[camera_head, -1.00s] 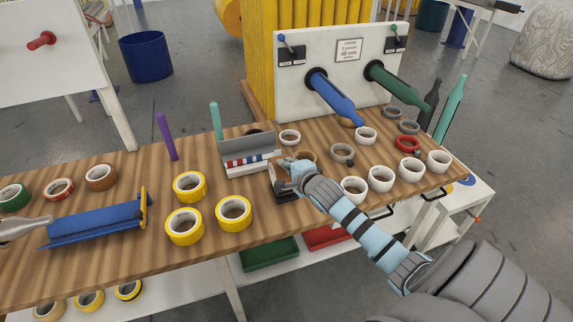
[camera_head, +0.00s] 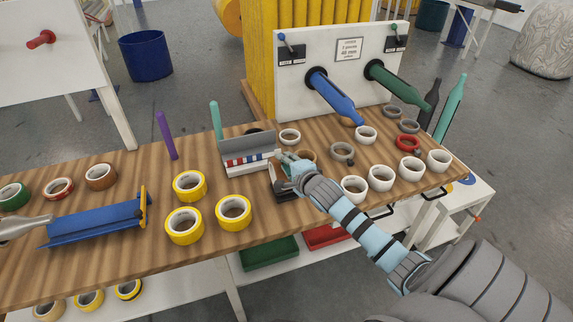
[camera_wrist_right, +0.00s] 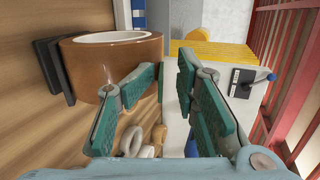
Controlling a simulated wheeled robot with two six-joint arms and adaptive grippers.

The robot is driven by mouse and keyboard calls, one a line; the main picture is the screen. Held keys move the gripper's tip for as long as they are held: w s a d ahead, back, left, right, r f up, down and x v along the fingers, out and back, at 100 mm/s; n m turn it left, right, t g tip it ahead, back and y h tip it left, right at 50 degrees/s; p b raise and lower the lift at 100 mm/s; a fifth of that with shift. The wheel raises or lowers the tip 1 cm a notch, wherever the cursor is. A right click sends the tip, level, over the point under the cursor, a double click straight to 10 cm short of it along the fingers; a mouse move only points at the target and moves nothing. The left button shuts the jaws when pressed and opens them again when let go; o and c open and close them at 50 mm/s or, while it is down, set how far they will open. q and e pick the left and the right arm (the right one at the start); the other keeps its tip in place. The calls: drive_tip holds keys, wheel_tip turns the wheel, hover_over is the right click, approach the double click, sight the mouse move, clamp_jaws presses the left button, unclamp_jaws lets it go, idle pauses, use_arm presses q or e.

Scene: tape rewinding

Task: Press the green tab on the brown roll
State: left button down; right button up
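The brown roll (camera_wrist_right: 112,65) stands large at the left in the right wrist view, its white core facing up. In the head view only part of the brown roll (camera_head: 309,156) shows behind my right gripper. My right gripper (camera_wrist_right: 170,78) has its fingers close together, with a narrow empty gap between the green-padded tips. Its left finger overlaps the roll's right side in the picture; I cannot tell whether they touch. The right gripper (camera_head: 283,156) is also in the head view, over the black stand (camera_head: 283,190). I cannot tell a green tab from the green finger pads. My left gripper is not in view.
A grey tray with a striped strip (camera_head: 247,150) stands just left of my right gripper. White rolls (camera_head: 381,178) stand to its right, yellow rolls (camera_head: 233,213) to the left. A white panel (camera_head: 295,90) carries the blue spindle (camera_head: 335,97) and green spindle (camera_head: 398,84) behind.

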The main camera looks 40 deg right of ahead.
drive_tip(key=v, duration=1.2)
